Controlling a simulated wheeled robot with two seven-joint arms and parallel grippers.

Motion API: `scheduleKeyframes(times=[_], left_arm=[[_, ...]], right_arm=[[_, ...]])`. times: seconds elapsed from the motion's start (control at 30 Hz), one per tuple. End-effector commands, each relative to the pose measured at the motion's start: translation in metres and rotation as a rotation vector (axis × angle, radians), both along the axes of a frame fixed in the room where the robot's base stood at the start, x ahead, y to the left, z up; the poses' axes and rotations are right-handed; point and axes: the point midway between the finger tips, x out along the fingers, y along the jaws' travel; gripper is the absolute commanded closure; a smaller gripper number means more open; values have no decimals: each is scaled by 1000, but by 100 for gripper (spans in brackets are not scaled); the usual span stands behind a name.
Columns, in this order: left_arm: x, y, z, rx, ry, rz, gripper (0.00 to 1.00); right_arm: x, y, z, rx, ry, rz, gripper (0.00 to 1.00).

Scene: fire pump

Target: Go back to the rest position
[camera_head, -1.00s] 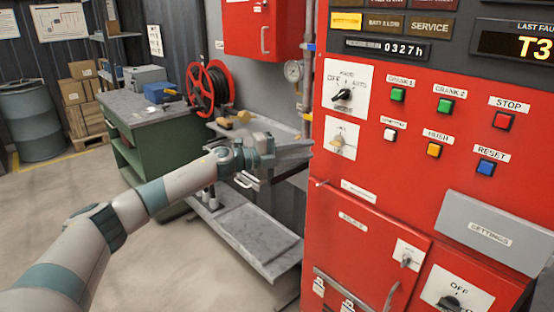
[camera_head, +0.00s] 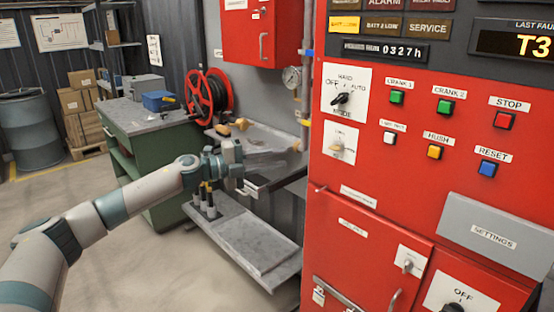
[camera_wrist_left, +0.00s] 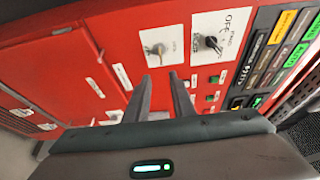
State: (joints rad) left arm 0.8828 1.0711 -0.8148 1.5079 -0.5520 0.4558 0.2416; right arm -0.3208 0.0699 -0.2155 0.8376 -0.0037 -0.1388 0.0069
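My left arm comes in from the left in the head view. Its gripper (camera_head: 250,162) is in front of the workbench area, left of the red pump panel (camera_head: 395,185) and apart from it. In the left wrist view the two dark fingers (camera_wrist_left: 161,88) stand apart with nothing between them. They point toward the red panel, with a mode switch (camera_wrist_left: 211,43) and a key-type switch (camera_wrist_left: 158,48) beyond the tips. The fingertips are hard to make out in the head view. My right gripper is not in view.
A green workbench (camera_head: 165,175) with a blue box (camera_head: 158,101) stands behind my left arm. A red hose reel (camera_head: 208,100) and a low grey step (camera_head: 245,238) are near it. A grey drum (camera_head: 32,130) and cardboard boxes (camera_head: 78,100) stand at the back left. The floor at left is open.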

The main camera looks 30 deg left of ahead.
Motion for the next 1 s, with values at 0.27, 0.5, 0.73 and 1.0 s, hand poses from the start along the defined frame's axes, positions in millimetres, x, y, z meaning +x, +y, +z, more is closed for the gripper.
scheduleKeyframes(times=[0.27, 0.5, 0.73, 1.0], left_arm=[[1, -1, -2, -4, 3, 1, 77], [14, -7, -47, -88, 61, 38, 77], [29, -16, -166, -282, 219, 163, 77], [2, -23, -335, -484, 451, 365, 77]], right_arm=[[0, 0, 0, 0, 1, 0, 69], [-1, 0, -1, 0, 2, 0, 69], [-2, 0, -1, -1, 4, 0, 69], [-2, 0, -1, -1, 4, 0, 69]])
